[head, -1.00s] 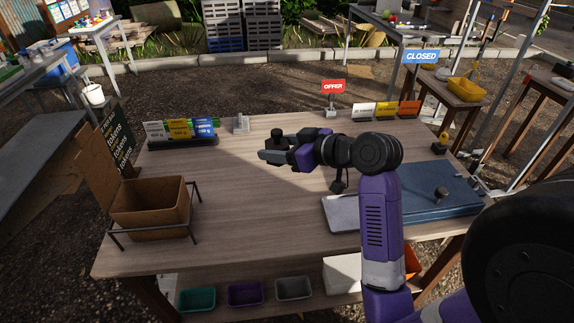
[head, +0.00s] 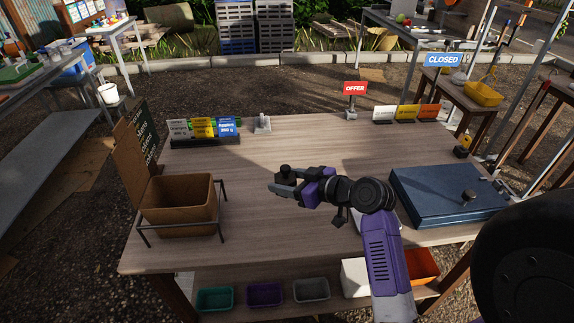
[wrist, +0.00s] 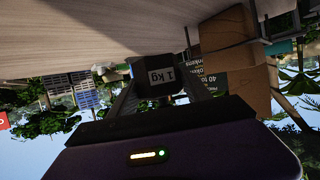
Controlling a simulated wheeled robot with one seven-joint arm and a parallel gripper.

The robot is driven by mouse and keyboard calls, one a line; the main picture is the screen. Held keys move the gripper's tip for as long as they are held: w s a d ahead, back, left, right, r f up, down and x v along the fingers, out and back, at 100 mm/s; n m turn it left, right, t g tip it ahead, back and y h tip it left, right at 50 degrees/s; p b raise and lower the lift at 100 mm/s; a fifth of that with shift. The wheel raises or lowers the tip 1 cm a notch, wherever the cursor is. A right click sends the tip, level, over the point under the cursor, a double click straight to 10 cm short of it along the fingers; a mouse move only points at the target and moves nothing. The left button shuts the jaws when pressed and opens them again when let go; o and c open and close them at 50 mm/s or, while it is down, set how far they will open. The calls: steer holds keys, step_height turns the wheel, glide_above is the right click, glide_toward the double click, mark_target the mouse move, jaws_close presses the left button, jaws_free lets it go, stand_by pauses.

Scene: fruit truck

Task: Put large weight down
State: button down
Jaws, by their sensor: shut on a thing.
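My gripper (head: 282,188) is shut on a dark weight (head: 285,174), left of the table's centre in the head view. The weight has a round knob on top and stands about upright. In the wrist view, which is upside down, the same weight (wrist: 165,78) shows a pale "1 kg" label between the fingers. It is over the wooden table (head: 300,235). I cannot tell whether its base touches the tabletop, as the gripper hides its lower part.
A brown box in a wire stand (head: 180,205) is at the left front. Card holders (head: 205,130) and an OFFER sign (head: 355,90) line the back edge. A blue flat case (head: 445,195) lies on the right. The tabletop around the weight is clear.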

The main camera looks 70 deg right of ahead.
mark_target(287, 212)
steer(key=shift+f, duration=4.35)
steer(key=shift+f+b, duration=0.2)
steer(key=shift+b, duration=0.25)
steer(key=shift+c, duration=2.4)
jaws_free()
steer(key=shift+f, duration=0.1)
steer(key=shift+s+r, duration=0.15)
steer(key=shift+r, duration=0.1)
steer(key=v, duration=1.1)
steer(key=shift+s+r+b, duration=0.2)
steer(key=shift+s+b, duration=0.1)
